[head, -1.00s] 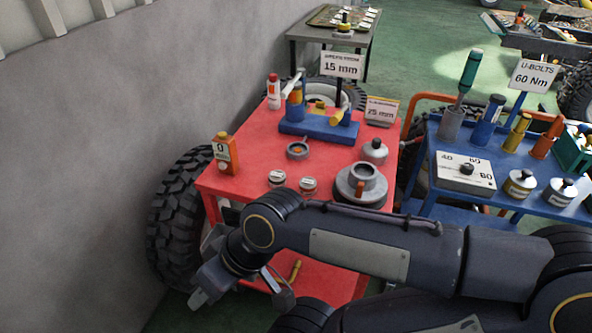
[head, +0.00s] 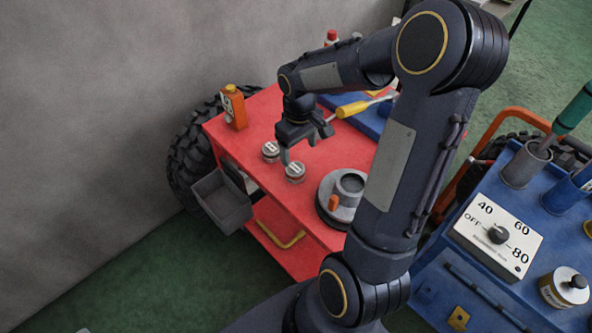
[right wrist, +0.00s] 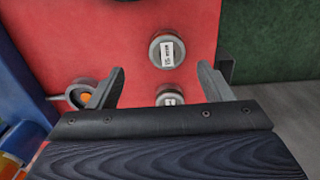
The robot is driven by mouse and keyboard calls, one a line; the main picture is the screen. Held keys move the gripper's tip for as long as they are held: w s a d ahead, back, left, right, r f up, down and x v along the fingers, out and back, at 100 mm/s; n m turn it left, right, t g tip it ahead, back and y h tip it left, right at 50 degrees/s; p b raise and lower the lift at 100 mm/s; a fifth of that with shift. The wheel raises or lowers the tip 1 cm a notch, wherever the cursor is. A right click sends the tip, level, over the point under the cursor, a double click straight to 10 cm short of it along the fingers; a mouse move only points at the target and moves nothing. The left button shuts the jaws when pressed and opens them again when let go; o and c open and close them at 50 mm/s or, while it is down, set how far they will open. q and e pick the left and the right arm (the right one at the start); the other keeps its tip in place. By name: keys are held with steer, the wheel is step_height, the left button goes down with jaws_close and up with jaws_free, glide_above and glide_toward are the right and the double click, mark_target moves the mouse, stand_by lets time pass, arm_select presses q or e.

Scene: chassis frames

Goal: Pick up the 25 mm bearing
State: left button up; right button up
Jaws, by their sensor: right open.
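Two small round silver pieces with white labels stand on the red cart top (head: 250,180). One is the left piece (head: 270,151), the other the right piece (head: 295,172). The labels are too small to read, so I cannot tell which is the 25 mm bearing. My right gripper (head: 305,143) is open and empty above them, pointing down. In the right wrist view, one labelled piece (right wrist: 167,51) lies beyond the fingertips. The other piece (right wrist: 170,97) shows between the fingers, partly hidden by the gripper body. My left gripper is not in view.
A grey ring with an orange centre (right wrist: 82,96) lies beside the left finger. A round grey fixture (head: 345,195) stands at the cart's front right. An orange bottle (head: 235,107) stands at the left corner; a grey bin (head: 221,202) hangs at the left. A blue cart (head: 440,280) stands right.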

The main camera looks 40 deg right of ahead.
mark_target(295, 168)
steer(key=f, duration=0.4)
steer(key=a+f, duration=0.1)
steer(key=f, duration=0.1)
steer(key=shift+w+f, duration=0.15)
steer(key=shift+f, duration=0.15)
steer(key=c, duration=1.4)
steer(key=shift+o, duration=0.2)
steer(key=shift+r, duration=0.1)
